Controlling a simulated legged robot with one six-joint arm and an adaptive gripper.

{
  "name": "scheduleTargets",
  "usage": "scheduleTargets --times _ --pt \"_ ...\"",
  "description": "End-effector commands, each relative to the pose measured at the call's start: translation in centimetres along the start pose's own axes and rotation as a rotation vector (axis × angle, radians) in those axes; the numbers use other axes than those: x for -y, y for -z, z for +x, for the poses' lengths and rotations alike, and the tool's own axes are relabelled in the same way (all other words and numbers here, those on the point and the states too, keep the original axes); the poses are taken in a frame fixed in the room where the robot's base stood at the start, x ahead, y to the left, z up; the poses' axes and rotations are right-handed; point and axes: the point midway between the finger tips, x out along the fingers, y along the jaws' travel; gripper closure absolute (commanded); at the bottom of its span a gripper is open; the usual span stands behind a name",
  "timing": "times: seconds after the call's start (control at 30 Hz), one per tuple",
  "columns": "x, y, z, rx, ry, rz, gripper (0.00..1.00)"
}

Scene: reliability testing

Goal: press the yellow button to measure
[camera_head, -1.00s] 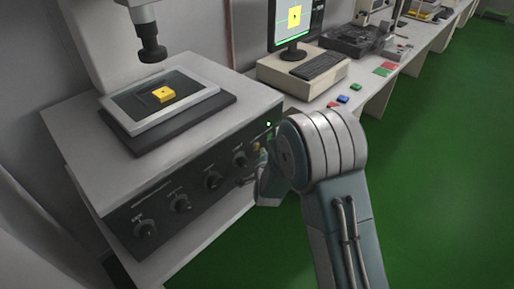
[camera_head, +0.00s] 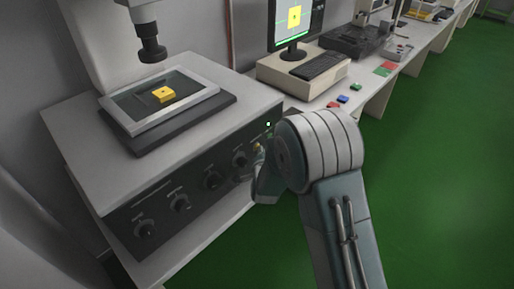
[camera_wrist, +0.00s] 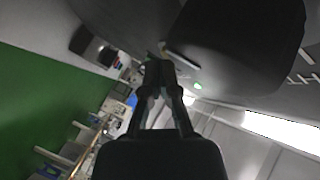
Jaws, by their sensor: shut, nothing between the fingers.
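The grey measuring machine (camera_head: 160,112) has a dark front panel with several black knobs and a small lit green lamp (camera_head: 268,124). A small yellowish spot, likely the yellow button (camera_head: 257,147), shows at the panel's right end, partly behind my arm. In the wrist view my gripper (camera_wrist: 160,68) is shut and empty, its fingertips close to the dark panel. The green lamp (camera_wrist: 197,86) is just right of the fingertips there. I cannot make out the button in that view, nor tell whether the fingertips touch it. In the head view my arm hides most of the gripper.
A large black knob (camera_wrist: 240,40) is close beside the fingertips. A yellow block (camera_head: 163,94) lies on the stage under the black lens (camera_head: 151,50). A monitor (camera_head: 294,22), keyboard (camera_head: 319,66) and small coloured blocks stand on the bench behind. Green floor is open at right.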

Motion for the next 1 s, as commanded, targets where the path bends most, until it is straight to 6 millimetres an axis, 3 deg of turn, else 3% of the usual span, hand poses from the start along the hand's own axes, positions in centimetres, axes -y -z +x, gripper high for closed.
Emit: scheduleTargets --times 0.7,1.0 --pt "0.22 -0.26 0.31 0.001 0.0 0.0 1.0" --pt "-0.37 0.42 -0.5 -0.001 -0.002 0.001 1.0"
